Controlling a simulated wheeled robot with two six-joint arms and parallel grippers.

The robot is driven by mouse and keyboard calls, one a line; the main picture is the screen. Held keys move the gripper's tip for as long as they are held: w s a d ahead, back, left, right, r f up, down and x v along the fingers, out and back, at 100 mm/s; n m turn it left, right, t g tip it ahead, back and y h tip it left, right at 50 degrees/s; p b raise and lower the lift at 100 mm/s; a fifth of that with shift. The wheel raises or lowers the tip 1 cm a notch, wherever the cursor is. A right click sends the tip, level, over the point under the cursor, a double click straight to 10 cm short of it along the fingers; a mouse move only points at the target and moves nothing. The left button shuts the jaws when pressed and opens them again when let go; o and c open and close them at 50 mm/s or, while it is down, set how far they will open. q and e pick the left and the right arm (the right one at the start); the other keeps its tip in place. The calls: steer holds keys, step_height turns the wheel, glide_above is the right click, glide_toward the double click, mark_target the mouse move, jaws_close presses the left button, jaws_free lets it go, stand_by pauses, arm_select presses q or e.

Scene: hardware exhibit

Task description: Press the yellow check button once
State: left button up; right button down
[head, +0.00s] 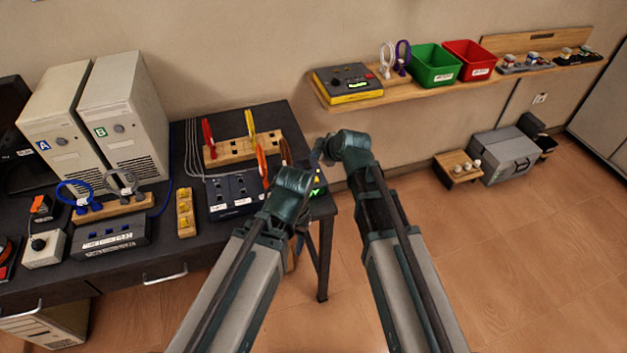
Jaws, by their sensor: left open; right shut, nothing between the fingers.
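A dark box at the right end of the dark desk has a lit green display (316,192) and a small yellow spot (317,179) that looks like the yellow check button. My two arms mostly hide this box. My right gripper (317,157) is shut and empty, just above and behind the yellow spot; I cannot tell whether it touches anything. My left gripper (299,243) is open and empty, mostly hidden behind its own wrist, low by the desk's right front edge.
A dark switch panel (235,194) and a wooden rack (228,152) with coloured-handled tools stand just left of my arms. A wall shelf (400,92) holds a yellow-edged device (348,84), a green bin (434,65) and a red bin (470,61).

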mark_target(316, 181)
steer(key=shift+f+b, duration=3.9)
steer(key=shift+f, duration=0.25)
steer(key=shift+f, duration=0.15)
steer(key=shift+f+b, duration=0.25)
steer(key=shift+b, duration=0.2)
steer(key=shift+f+b, duration=0.4)
steer(key=shift+f, duration=0.05)
steer(key=shift+r, duration=0.2)
steer(key=shift+r+p, duration=0.7)
steer(key=shift+p, duration=0.15)
step_height(316, 181, up, 5)
steer(key=p, duration=0.5)
